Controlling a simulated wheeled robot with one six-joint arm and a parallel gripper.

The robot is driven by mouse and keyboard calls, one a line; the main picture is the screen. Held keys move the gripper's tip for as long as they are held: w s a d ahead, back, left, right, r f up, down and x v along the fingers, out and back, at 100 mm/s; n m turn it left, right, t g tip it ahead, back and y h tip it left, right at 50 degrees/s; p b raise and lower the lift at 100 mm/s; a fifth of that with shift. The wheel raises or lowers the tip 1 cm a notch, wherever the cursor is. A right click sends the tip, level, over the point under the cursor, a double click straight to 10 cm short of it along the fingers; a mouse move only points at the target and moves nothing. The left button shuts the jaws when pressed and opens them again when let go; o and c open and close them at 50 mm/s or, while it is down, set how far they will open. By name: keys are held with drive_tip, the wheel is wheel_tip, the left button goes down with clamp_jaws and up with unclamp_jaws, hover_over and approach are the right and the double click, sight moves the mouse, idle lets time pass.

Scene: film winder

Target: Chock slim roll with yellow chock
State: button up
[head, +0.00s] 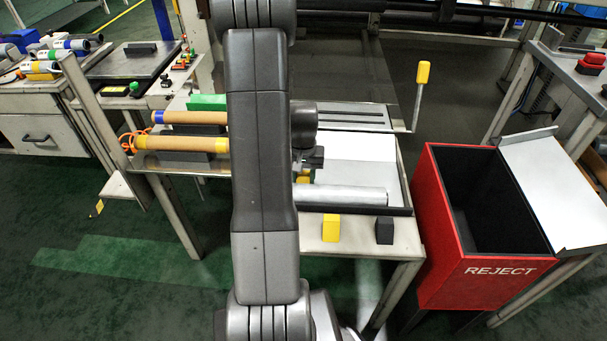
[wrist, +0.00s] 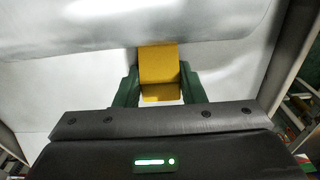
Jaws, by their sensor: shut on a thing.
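A silver roll (head: 345,195) lies across the white tray (head: 368,147); its left part is hidden behind my arm. In the wrist view the roll (wrist: 150,22) spans the top. My gripper (wrist: 159,78) is shut on a yellow chock (wrist: 159,65), its green fingers on either side. The chock's far end is at the roll's near edge; I cannot tell whether they touch. In the head view a bit of yellow (head: 303,178) shows beside my arm, just behind the roll.
Another yellow chock (head: 331,228) and a black chock (head: 384,230) stand on the table's front ledge. Brown rolls (head: 185,143) lie on the left, beside a green block (head: 206,102). A red reject bin (head: 440,240) stands right. A yellow-knobbed lever (head: 423,73) rises behind.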

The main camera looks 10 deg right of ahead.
drive_tip(key=shift+s+a, duration=0.25)
drive_tip(key=shift+s, duration=0.65)
drive_tip(key=o, duration=1.1)
drive_tip(key=r+p, duration=0.1)
drive_tip(key=r, duration=0.6)
drive_tip(key=r+p, duration=0.2)
drive_tip(key=r, duration=0.4)
drive_tip(key=shift+s+a+r, duration=0.1)
drive_tip(key=shift+s+r, duration=0.1)
drive_tip(key=shift+r, duration=0.2)
drive_tip(key=shift+f, duration=0.1)
drive_tip(key=f+b, duration=0.1)
drive_tip(key=f, duration=0.6)
drive_tip(key=f+b, duration=0.2)
drive_tip(key=f, duration=0.4)
drive_tip(key=shift+w+f, duration=0.2)
drive_tip(key=shift+f, duration=0.2)
drive_tip(key=shift+w+r, duration=0.1)
drive_tip(key=shift+w, duration=0.2)
drive_tip(key=shift+s, duration=0.1)
